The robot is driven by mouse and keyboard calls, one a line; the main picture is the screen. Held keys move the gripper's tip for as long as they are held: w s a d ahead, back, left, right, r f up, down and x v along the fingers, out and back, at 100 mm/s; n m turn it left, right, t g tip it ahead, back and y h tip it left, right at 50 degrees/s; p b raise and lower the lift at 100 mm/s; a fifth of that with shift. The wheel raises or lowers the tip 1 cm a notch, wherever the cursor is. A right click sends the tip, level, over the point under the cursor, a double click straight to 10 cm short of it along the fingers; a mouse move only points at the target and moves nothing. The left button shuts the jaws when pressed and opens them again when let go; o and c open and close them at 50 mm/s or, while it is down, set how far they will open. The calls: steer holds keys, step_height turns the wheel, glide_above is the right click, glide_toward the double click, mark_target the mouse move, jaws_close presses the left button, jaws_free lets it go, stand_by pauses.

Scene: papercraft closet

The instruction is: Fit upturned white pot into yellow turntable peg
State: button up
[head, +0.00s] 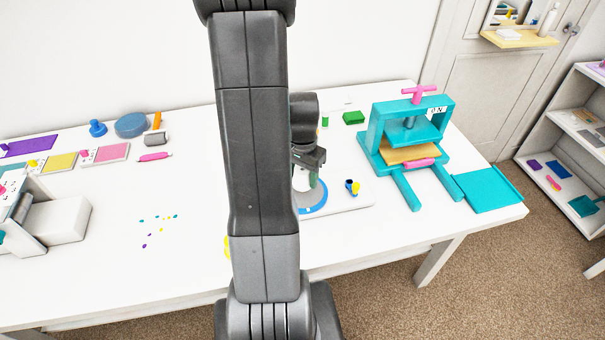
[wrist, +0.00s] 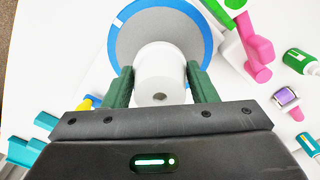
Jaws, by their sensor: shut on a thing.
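The white pot (wrist: 160,68) is between the green fingers of my gripper (wrist: 160,88) in the wrist view, and the fingers are shut on it. Its end with a small dark hole faces the wrist camera. Behind it lies a round grey turntable disc (wrist: 128,38) with a blue rim, and the pot covers part of the disc. In the head view my gripper (head: 312,178) is over the disc, whose blue rim (head: 314,210) shows beside my arm. No yellow peg shows on the disc. I cannot tell whether the pot touches the disc.
A teal press (head: 410,125) stands to the right on the white table. A small blue and yellow item (head: 352,187) is close to the disc. In the wrist view, pink (wrist: 255,48) and green pieces lie right of the disc. My arm hides the table's middle.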

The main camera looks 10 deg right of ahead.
mark_target(303, 183)
steer(key=shift+f+b, duration=1.3)
steer(key=shift+f, duration=0.35)
steer(key=o, duration=1.1)
step_height(303, 183, up, 14)
steer(key=shift+f, duration=0.1)
step_height(303, 183, down, 14)
steer(key=shift+r, duration=0.4)
steer(key=shift+s+p, duration=0.1)
steer(key=shift+p, duration=0.2)
